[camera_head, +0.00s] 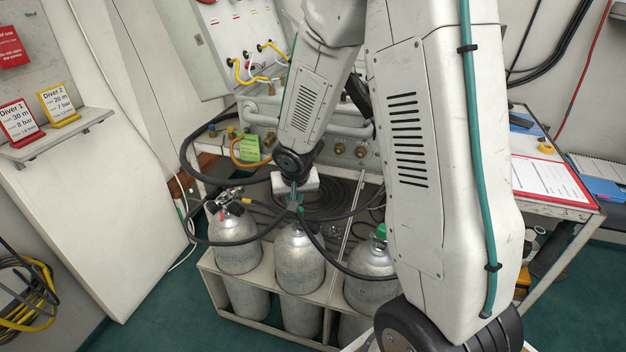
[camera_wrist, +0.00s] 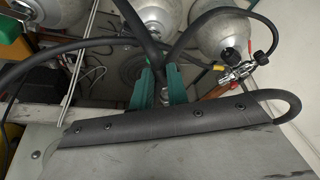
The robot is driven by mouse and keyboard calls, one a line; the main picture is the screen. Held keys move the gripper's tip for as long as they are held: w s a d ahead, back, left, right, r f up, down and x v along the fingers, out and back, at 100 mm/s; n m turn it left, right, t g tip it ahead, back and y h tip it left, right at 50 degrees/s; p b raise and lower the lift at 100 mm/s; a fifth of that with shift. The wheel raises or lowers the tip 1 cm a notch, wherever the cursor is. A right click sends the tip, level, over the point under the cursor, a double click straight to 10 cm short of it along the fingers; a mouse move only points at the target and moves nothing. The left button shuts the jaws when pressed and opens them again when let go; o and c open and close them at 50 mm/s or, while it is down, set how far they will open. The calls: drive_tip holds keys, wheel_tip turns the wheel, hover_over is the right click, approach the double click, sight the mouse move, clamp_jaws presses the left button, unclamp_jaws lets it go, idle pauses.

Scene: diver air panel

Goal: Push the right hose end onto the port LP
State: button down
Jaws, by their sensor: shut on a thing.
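My gripper (camera_head: 293,197) has teal fingers and hangs over the middle cylinder, in front of the panel bench. In the wrist view its two fingers (camera_wrist: 164,86) are closed around a black hose (camera_wrist: 141,38); a small metallic piece shows between them. I take this to be the right hose end, but the fingers hide most of it. The brass ports (camera_head: 361,151) sit in a row on the panel front, behind and above the gripper. Their lettering is too small to tell which is LP. The gripper and hose look apart from these ports.
Silver cylinders (camera_head: 299,262) stand in a rack below the gripper. Other black hoses (camera_head: 215,243) loop around them. A green tag (camera_head: 249,147) and an orange hose (camera_head: 236,155) hang at the panel's left. A clipboard sheet (camera_head: 549,179) lies on the bench at right.

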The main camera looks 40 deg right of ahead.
drive_tip(key=s+d+r+m+g+h, duration=0.1)
drive_tip(key=s+d+r+m, duration=0.2)
drive_tip(key=s+r+m, duration=0.4)
drive_tip(key=w+d+r+n, duration=0.1)
drive_tip(key=w+d, duration=0.3)
drive_tip(key=d, duration=0.2)
drive_tip(key=shift+w, duration=0.35)
drive_tip(key=shift+w+d, duration=0.45)
drive_tip(key=shift+d, duration=0.15)
drive_tip(key=shift+w+d, duration=0.4)
drive_tip(key=shift+d, duration=0.2)
idle(1.1)
drive_tip(key=c, duration=1.3)
unclamp_jaws()
drive_tip(key=shift+d, duration=0.15)
drive_tip(key=v, duration=0.7)
drive_tip(key=shift+a+r, duration=0.2)
drive_tip(key=shift+r, duration=0.2)
